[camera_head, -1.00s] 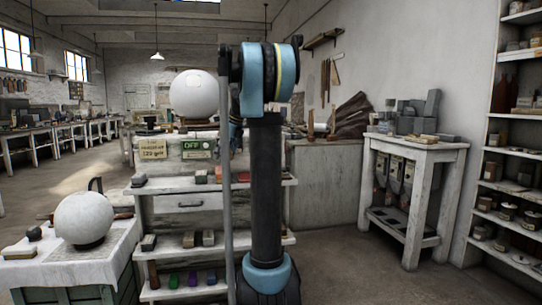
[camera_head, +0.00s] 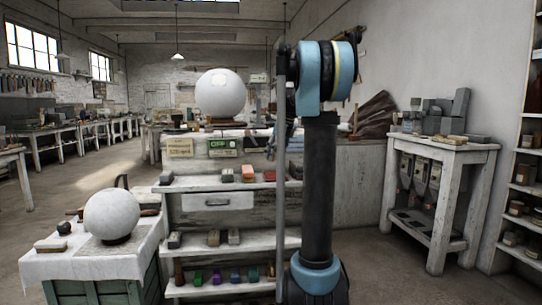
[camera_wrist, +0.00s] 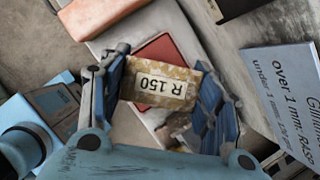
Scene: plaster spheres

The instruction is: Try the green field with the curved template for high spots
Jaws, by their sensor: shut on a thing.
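Another pale sphere (camera_head: 111,214) rests on a dark ring on the cloth-covered table at left. I see no green field on either sphere.
A white side table (camera_head: 445,152) with grey blocks stands at right. A blue-grey sign (camera_wrist: 285,95) and a reddish block (camera_wrist: 95,15) lie near my gripper. Floor is open at far left.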

